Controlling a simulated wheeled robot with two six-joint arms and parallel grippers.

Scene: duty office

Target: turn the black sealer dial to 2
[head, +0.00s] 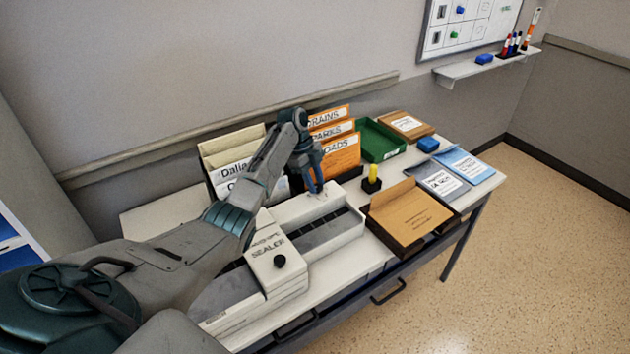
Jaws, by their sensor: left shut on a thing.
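The white sealer (345,225) lies along the table, with a long dark slot and a raised near block lettered SEALER. A round black knob (279,262) sits on that block, clear of my grippers. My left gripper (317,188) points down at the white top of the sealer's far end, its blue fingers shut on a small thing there. Faint marks show on the white top around the fingertips. The held thing appears to be the sealer dial, but the fingers hide it, so its setting cannot be read. My right gripper is not in view.
File folders (335,150) stand behind the gripper. A green tray (382,140), a yellow-handled stamp (373,178), a brown folder box (408,212) and blue-edged papers (464,165) lie to the right.

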